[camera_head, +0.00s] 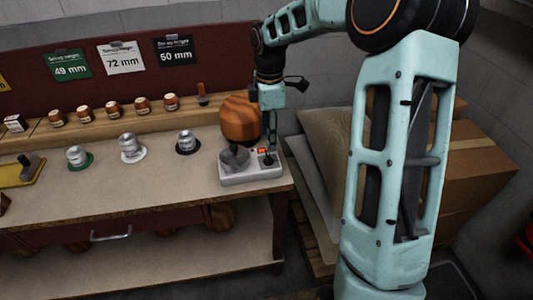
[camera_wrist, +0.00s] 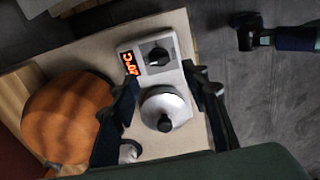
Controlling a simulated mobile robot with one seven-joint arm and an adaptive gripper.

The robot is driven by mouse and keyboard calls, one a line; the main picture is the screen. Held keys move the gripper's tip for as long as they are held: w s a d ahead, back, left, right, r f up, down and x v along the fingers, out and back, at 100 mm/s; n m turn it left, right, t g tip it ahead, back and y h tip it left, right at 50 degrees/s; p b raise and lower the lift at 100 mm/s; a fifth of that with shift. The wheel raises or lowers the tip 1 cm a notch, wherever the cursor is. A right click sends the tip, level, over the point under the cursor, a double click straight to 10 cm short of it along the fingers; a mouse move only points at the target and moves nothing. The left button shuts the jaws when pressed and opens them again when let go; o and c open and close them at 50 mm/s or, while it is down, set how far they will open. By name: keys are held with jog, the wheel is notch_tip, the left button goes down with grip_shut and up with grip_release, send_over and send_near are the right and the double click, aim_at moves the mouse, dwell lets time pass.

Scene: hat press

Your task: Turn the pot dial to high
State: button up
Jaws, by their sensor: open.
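The pot dial (camera_wrist: 158,57) is a black knob on a white base (camera_wrist: 128,44), beside a lit red display (camera_wrist: 129,63) in the wrist view. Its pointer setting is too small to read. A silver pot lid (camera_wrist: 178,100) with a black knob sits on the same base. In the head view, the white base (camera_head: 236,181) stands at the table's right end, with the pot (camera_head: 234,158) at its left and the red display (camera_head: 262,151) behind. My gripper (camera_wrist: 160,77) is open, its fingers either side of the base, with nothing visibly held. In the head view it is mostly hidden.
A large brown wooden form (camera_head: 240,118) stands close behind the pot, left of my gripper. Several metal pieces, including one on a black disc (camera_head: 187,143), stand farther left on the table (camera_head: 150,183). Cardboard boxes (camera_head: 478,170) are right of the table.

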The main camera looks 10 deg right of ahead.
aim_at(269, 156)
notch_tip(269, 156, down, 7)
jog(key=shift+f, duration=0.15)
grip_shut()
dwell(0.5)
